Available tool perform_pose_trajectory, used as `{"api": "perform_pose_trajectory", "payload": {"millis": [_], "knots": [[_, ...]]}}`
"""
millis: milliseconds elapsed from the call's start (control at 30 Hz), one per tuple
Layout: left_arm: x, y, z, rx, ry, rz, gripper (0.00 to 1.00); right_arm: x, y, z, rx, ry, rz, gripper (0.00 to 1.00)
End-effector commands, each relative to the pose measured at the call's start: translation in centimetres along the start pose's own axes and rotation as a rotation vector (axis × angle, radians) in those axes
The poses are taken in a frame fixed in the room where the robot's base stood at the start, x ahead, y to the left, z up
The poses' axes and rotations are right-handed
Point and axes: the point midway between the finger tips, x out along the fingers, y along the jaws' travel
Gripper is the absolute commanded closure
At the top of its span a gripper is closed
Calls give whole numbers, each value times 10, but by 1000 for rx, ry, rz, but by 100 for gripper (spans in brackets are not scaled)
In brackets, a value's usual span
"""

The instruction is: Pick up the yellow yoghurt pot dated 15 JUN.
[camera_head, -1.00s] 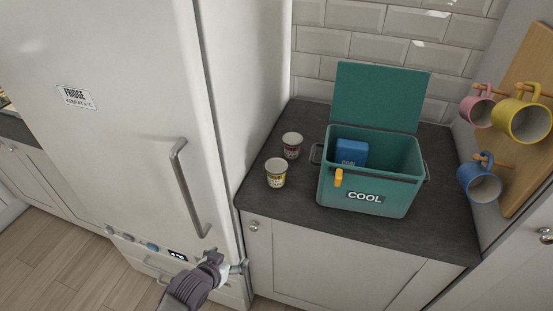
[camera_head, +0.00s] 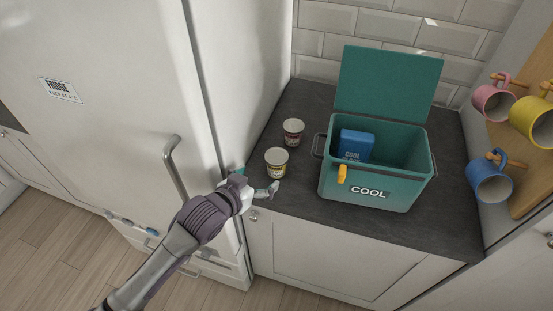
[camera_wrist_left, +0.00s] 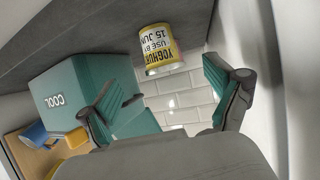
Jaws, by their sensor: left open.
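The yellow yoghurt pot (camera_head: 276,163) stands upright on the slate worktop near its left front edge. In the left wrist view the same pot (camera_wrist_left: 155,50) shows upside down, with "USE BY 15 JUN" on its label. My left gripper (camera_head: 257,183) is open and empty, just in front of the pot at the worktop's front left corner. In the left wrist view the pot lies beyond the gap between the open fingers (camera_wrist_left: 168,98), apart from them. A second pot with a dark red label (camera_head: 293,132) stands behind the yellow one. My right gripper does not show.
A green cool box (camera_head: 375,170) with its lid raised stands to the right of the pots, a blue cool block (camera_head: 355,146) inside. The white fridge (camera_head: 110,100) rises close on the left. Mugs (camera_head: 489,180) hang at the right. Bare worktop lies between pots and box.

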Motion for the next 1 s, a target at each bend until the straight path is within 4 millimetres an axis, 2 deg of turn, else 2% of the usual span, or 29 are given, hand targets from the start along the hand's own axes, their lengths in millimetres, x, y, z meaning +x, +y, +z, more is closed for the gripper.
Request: {"api": "perform_pose_trajectory", "payload": {"millis": [100, 267, 467, 633, 800, 1000], "knots": [[24, 0, -3, -1, 1, 0, 9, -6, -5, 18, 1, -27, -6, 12], [45, 0, -2, 0, 0, 0, 9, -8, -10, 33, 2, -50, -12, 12], [55, 0, -3, 0, 2, 0, 9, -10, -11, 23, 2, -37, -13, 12], [74, 1, -12, 0, 1, 0, 9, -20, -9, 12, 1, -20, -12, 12], [95, 1, -12, -1, 0, 0, 9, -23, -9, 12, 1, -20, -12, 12], [105, 1, -10, 0, 0, 1, 9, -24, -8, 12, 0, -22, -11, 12]]}}
